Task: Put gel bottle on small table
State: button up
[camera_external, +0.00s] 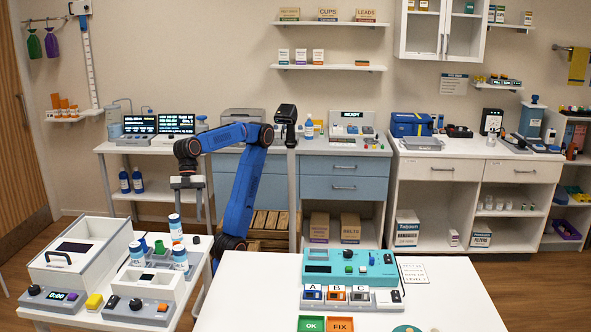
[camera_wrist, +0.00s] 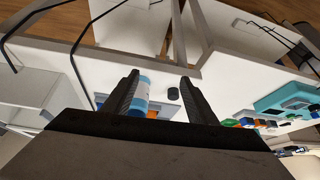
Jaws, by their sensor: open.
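Several white bottles with blue labels stand on the left white table (camera_external: 70,318) in the external view; I cannot tell which is the gel bottle. One bottle (camera_external: 175,227) stands just below my gripper (camera_external: 188,197); others are a left bottle (camera_external: 136,254) and a front bottle (camera_external: 180,258). In the wrist view my gripper (camera_wrist: 159,77) is open, with a blue-and-white bottle (camera_wrist: 140,98) showing between the fingers, close to the left one. The gripper does not hold it. I cannot tell which table is the small table.
A large white box (camera_external: 80,252) and a timer device (camera_external: 50,297) crowd the left table. The front white table (camera_external: 245,290) holds a teal device (camera_external: 350,266) and a panel with A, B and C tags; its left side is clear. Cabinets (camera_external: 343,186) line the wall.

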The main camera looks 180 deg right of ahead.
jog(key=s+a+f, duration=0.3)
jog(key=f, duration=0.6)
jog(key=s+a+f+m+h, duration=0.1)
jog(key=s+a+f, duration=0.2)
jog(key=f, duration=0.6)
jog(key=shift+s+a+f+g, duration=0.15)
jog(key=shift+s+f+g, duration=0.15)
jog(key=shift+s+g, duration=0.15)
dwell(1.6)
